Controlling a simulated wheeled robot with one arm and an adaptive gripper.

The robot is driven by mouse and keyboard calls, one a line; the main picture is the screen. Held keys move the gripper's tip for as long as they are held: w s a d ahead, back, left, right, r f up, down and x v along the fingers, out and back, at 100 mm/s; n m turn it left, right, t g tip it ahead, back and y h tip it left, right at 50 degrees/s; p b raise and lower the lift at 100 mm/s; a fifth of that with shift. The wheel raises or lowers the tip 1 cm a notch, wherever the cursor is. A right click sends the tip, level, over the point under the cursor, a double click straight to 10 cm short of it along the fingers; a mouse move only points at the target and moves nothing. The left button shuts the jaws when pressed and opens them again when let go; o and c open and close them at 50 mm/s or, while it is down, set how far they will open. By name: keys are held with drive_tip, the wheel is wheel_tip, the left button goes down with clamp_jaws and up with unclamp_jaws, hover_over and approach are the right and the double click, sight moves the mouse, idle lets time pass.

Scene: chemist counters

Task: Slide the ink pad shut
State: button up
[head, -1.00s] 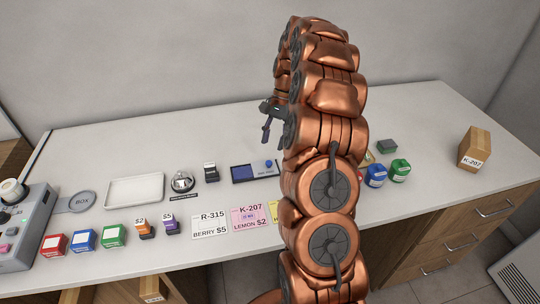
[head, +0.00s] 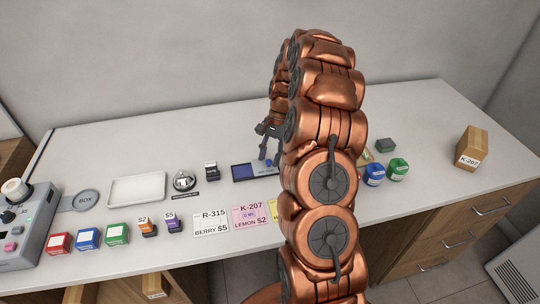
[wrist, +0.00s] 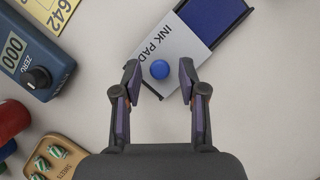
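The ink pad (wrist: 206,48) lies on the counter, seen at the top of the wrist view. Its grey cover, lettered INK PAD, bears a round blue knob (wrist: 159,69) and is slid back, so part of the dark blue pad (wrist: 212,14) shows bare. In the head view the ink pad (head: 243,173) is partly hidden behind my gripper. My gripper (wrist: 160,88) is open, its two fingertips on either side of the knob in the picture. The gripper also shows in the head view (head: 270,158). I cannot tell whether the fingers touch the knob.
A stamp (head: 211,172), a bell (head: 184,181) and a white tray (head: 137,189) stand left of the ink pad. The back counter is clear.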

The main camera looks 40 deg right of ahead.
clamp_jaws()
idle(0.3)
drive_tip(key=a, duration=0.2)
drive_tip(key=w+a+b, duration=0.1)
drive_tip(key=a, duration=0.1)
drive_tip(key=w+a+b, duration=0.1)
drive_tip(key=a, duration=0.1)
drive_tip(key=shift+w, duration=0.25)
drive_tip(key=shift+w+a, duration=0.15)
drive_tip(key=shift+a, duration=0.1)
drive_tip(key=shift+o, duration=1)
unclamp_jaws()
drive_tip(key=shift+a, duration=0.15)
